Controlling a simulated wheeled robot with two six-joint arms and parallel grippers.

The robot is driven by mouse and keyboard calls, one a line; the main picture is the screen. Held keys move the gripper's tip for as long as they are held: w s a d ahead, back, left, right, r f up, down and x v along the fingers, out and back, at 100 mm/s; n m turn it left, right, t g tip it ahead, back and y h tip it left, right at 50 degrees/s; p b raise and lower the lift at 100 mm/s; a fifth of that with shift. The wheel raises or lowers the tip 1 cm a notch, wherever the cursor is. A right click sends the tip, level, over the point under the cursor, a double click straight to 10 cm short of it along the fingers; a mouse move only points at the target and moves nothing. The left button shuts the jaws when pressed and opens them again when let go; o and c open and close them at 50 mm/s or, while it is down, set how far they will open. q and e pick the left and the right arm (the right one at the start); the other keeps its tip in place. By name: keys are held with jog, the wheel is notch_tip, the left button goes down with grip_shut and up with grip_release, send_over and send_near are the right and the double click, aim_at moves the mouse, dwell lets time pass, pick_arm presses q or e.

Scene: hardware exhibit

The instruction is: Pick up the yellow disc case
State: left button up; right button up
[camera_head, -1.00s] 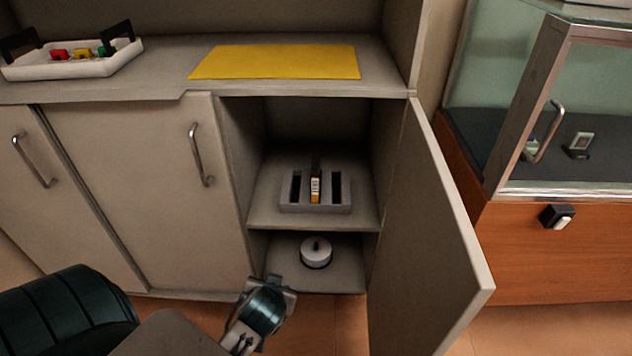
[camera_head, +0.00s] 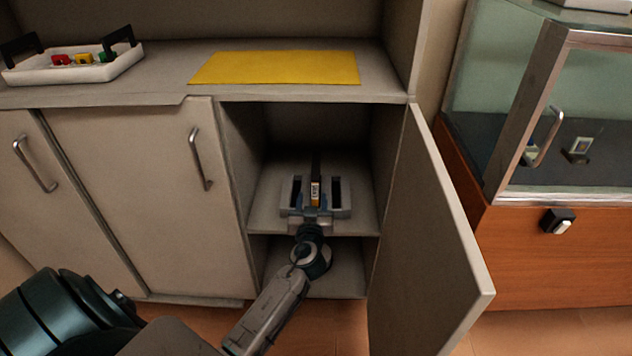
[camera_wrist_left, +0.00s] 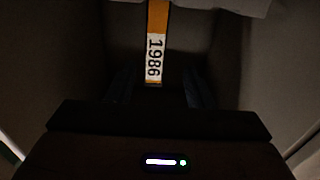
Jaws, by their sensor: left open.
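The yellow disc case (camera_head: 315,192) stands upright in the middle slot of a grey slotted holder on the cabinet's upper shelf. Its narrow yellow spine with a white label reading 1986 faces me, and it shows in the left wrist view (camera_wrist_left: 156,50). My left gripper (camera_head: 314,212) is at the front of the holder, just before the case. In the left wrist view its two dark fingers (camera_wrist_left: 158,88) are apart, one on each side of the spine's lower end. It holds nothing. The case's sides are hidden in the holder.
The grey holder (camera_head: 341,213) has dark slots on both sides of the case. The cabinet door (camera_head: 430,240) stands open at the right. A yellow mat (camera_head: 275,67) and a white tray (camera_head: 75,75) lie on the top.

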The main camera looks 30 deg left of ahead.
aim_at(313, 190)
pick_arm(q)
jog(key=x, duration=0.4)
jog(key=shift+w, duration=0.15)
jog(key=x, duration=0.5)
jog(key=shift+w+d+r, duration=0.1)
jog(key=shift+w, duration=0.15)
grip_shut()
